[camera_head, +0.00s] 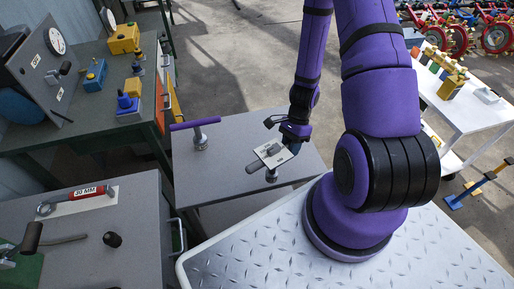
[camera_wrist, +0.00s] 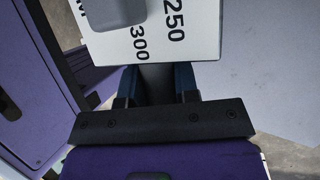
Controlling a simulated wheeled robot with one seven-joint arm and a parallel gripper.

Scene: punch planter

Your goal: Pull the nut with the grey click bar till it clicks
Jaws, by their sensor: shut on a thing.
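The grey click bar (camera_head: 256,165) lies over the front right of a grey cabinet top, with a white scale plate (camera_head: 275,158) on it. In the wrist view the plate (camera_wrist: 201,42) reads 250 and 300, with a grey rounded part (camera_wrist: 112,12) over it. A short metal post (camera_head: 271,176) shows beneath the bar; I cannot make out the nut itself. My gripper (camera_head: 284,132) is shut on the bar's far end. In the wrist view its blue-dark fingers (camera_wrist: 157,84) flank the bar's dark shank (camera_wrist: 157,74).
A purple-handled T-bar (camera_head: 195,124) stands on a metal post left of the click bar on the same cabinet top (camera_head: 225,178). A bench with a red-handled 30 MM tool (camera_head: 85,192) is at lower left. A white table (camera_head: 474,118) is at right. Floor behind the cabinet is clear.

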